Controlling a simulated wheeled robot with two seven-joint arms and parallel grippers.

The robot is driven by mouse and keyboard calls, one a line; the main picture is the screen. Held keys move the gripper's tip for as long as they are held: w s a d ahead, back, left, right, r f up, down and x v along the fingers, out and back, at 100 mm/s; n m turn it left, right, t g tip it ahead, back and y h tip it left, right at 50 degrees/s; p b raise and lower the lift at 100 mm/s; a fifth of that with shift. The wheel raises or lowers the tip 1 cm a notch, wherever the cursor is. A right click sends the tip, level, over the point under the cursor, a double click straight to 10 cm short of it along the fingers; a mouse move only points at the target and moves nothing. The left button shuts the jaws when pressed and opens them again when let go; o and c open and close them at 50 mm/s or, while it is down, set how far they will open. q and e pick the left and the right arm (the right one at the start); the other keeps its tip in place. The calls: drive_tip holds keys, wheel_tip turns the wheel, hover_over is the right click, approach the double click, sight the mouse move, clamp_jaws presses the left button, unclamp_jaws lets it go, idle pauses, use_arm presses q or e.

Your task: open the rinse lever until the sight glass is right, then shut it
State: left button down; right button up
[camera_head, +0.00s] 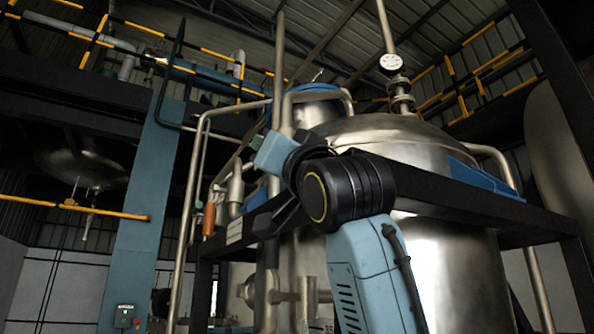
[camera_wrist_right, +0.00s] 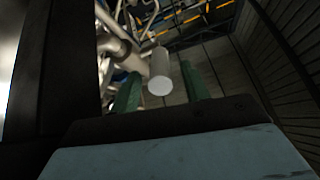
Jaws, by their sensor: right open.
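My right gripper (camera_wrist_right: 160,70) is open in the right wrist view, with its two green fingers apart. A pale grey cylinder (camera_wrist_right: 161,76) shows in the gap between them; I cannot tell its distance or whether it is touched. In the head view my right arm reaches up from the bottom, and its dark joints hide part of the vessel's front. A small orange cylinder (camera_head: 209,218) and a grey cylindrical fitting (camera_head: 236,190) are on the pipework left of the arm. I cannot tell which part is the rinse lever or the sight glass. My left gripper is not in view.
A large steel vessel (camera_head: 445,262) stands behind the arm, with a dark beam (camera_head: 450,200) across its front. A round dial gauge (camera_head: 390,63) is on top. Vertical pipes (camera_head: 193,190) and a blue column (camera_head: 150,200) stand to the left.

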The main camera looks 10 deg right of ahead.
drive_tip(key=b+v, duration=0.3)
drive_tip(key=v, duration=0.7)
drive_tip(key=shift+s, duration=0.2)
drive_tip(key=shift+d, duration=0.1)
